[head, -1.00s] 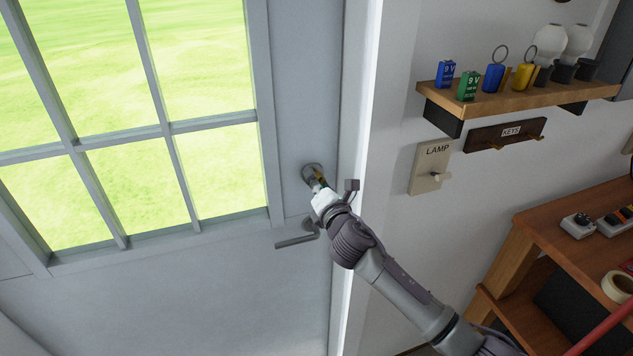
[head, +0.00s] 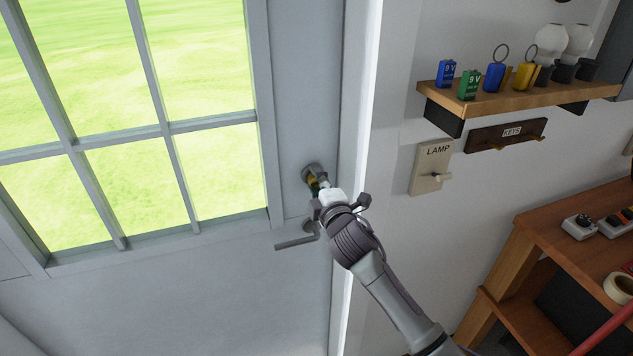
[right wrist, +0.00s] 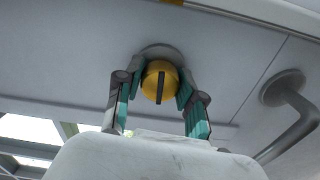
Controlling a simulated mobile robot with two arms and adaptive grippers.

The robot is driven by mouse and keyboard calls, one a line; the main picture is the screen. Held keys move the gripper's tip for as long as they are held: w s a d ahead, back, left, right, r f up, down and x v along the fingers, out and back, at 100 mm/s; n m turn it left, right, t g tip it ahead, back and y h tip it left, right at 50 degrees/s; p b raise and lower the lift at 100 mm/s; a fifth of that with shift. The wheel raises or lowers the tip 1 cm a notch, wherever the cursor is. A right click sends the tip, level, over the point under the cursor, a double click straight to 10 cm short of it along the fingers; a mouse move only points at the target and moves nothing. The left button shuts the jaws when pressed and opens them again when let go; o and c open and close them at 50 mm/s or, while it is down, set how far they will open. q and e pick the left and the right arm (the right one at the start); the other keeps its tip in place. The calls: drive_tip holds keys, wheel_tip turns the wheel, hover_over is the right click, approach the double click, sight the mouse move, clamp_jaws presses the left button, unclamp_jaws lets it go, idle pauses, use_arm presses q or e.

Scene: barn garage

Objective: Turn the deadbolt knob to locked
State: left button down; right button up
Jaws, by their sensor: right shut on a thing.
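The deadbolt knob (right wrist: 160,82) is a round yellow knob with a dark bar across its face, on a grey round base on the door. In the right wrist view the bar stands close to upright in the picture. My right gripper (right wrist: 158,88) is shut on the knob, one teal-padded finger on each side. In the head view the knob's grey base (head: 312,171) shows above the right gripper (head: 319,184), which hides most of the knob. My left gripper is not in view.
The door lever (head: 292,243) sits just below the deadbolt, close to my right wrist; it also shows in the right wrist view (right wrist: 290,125). A lamp switch (head: 430,168), a key rack (head: 505,135) and a shelf (head: 520,92) with batteries and bulbs are on the wall at right.

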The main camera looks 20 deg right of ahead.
drive_tip(key=shift+m, duration=0.6)
drive_tip(key=o, duration=1.1)
drive_tip(key=shift+o, duration=0.2)
drive_tip(key=shift+s, duration=0.1)
drive_tip(key=s, duration=1.2)
drive_tip(key=shift+d, duration=0.2)
drive_tip(key=shift+w+f, duration=0.1)
